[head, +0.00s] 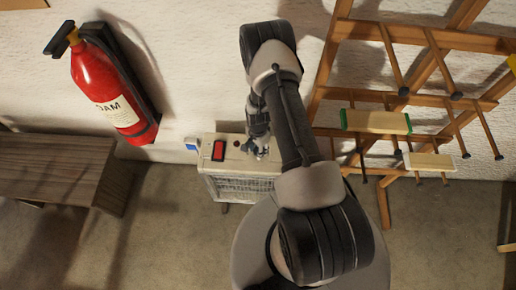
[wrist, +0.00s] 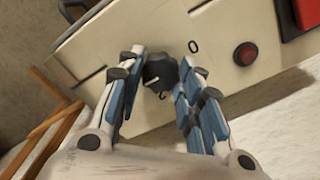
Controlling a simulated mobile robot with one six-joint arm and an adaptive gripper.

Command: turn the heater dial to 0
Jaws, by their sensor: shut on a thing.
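The heater (head: 241,185) is a cream box with a grille front, standing against the wall in the head view. Its top panel (wrist: 228,60) fills much of the wrist view. The black dial (wrist: 160,72) sits on that panel, between the fingers of my gripper (wrist: 163,84). My gripper is shut on the dial. A printed 0 (wrist: 193,46) shows on the panel just beside the dial, and part of another mark shows below it. The dial's pointer is not clear. In the head view my arm hides the dial.
A red button (wrist: 245,54) and a red switch in a black frame (head: 218,151) are on the heater panel beside the dial. A red fire extinguisher (head: 104,88) hangs on the wall. A wooden bench (head: 62,165) stands left, a wooden rack (head: 355,32) right.

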